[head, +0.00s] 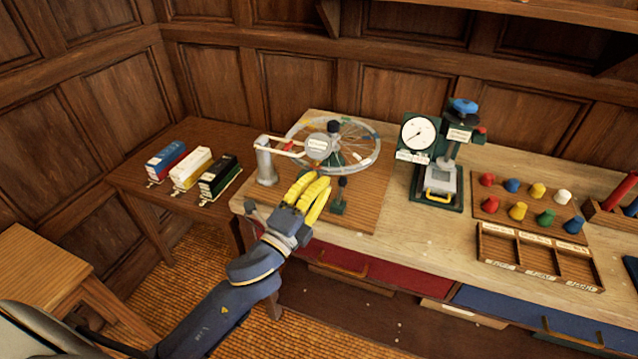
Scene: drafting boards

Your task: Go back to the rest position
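My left gripper (314,184), with yellow fingers, is over the front left part of the workbench (398,225). It points toward a spoked wheel (358,138) on a wooden base board (372,205). The fingers lie close together, and whether they are open or shut is unclear. I see nothing held in them, though the space between them is partly hidden. Whether they touch the wheel stand cannot be told. My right gripper is not in view.
A small post (340,190) stands just right of my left fingers, and a grey post (265,165) stands to their left. A dial gauge press (440,170), coloured pegs (517,211) and a divided tray (530,262) are farther right. Several boxes (190,168) stand on the left side table (130,180).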

